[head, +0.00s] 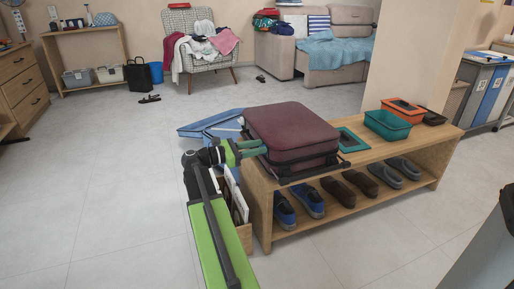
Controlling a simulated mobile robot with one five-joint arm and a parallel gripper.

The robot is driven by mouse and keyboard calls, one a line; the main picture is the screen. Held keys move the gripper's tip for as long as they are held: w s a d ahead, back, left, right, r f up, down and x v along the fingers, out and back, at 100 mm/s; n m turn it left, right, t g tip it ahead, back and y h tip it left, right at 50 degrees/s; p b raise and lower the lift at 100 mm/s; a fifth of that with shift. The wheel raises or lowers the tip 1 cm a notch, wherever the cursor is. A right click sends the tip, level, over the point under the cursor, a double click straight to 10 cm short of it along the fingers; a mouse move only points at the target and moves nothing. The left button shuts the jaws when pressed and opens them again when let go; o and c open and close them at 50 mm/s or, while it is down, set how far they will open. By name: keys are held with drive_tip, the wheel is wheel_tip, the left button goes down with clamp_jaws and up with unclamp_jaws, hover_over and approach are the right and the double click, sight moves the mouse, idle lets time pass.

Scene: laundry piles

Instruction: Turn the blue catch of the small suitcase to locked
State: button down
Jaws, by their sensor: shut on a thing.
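The small suitcase (292,127) is maroon with black edging and lies flat on the left end of a wooden bench. My gripper (262,148), with teal fingers, reaches in from the left and meets the suitcase's near left side. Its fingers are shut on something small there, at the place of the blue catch. The catch itself is hidden by the fingers, so its turn position cannot be seen.
The wooden bench (400,153) also carries a teal-framed tray, a teal basket (387,125) and an orange basket (403,108). Several shoes stand on its lower shelf. A blue folded rack (207,126) is behind my arm.

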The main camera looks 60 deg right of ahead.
drive_tip(key=shift+s+a+f+m+b, duration=0.2)
drive_tip(key=shift+f+m+b, duration=0.1)
drive_tip(key=shift+m, duration=2.45)
drive_tip(key=shift+s+a+f+m+b, duration=0.15)
drive_tip(key=shift+s+f+m+b, duration=0.15)
drive_tip(key=shift+m, duration=2.4)
drive_tip(key=shift+s+a+f+m+b, duration=0.15)
drive_tip(key=shift+f+m+b, duration=0.15)
drive_tip(key=shift+m, duration=2.45)
drive_tip(key=c, duration=1.3)
unclamp_jaws()
drive_tip(key=shift+o, duration=1.3)
drive_tip(key=shift+a, duration=0.1)
